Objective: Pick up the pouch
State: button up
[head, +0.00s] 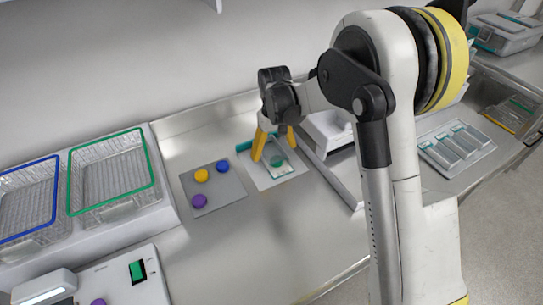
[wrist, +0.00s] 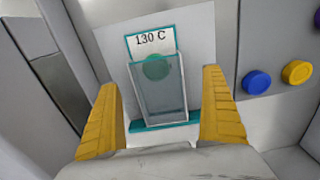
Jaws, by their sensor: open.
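The pouch (wrist: 163,100) looks like a clear, box-shaped thing with a teal edge at its near end. In the head view the pouch (head: 283,168) is partly hidden by my gripper. My gripper (wrist: 160,85) is open, with one yellow finger on each side of the pouch and visible gaps to both. In the head view my gripper (head: 274,148) points down at the pouch; contact cannot be told.
A grey mat (head: 225,202) with yellow, blue and purple knobs lies left of the pouch. Green-rimmed (head: 110,212) and blue-rimmed (head: 12,238) wire baskets stand farther left. A white raised fixture (head: 330,130) stands close on the right. Bare steel counter lies in front.

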aim_at(274, 154)
jog(key=f, duration=0.1)
jog(key=f+b, duration=0.1)
jog(key=f, duration=0.1)
jog(key=shift+w+f, duration=0.3)
jog(key=shift+w, duration=0.05)
jog(key=shift+d, duration=0.1)
jog(key=shift+r, duration=0.1)
jog(key=c, duration=1.2)
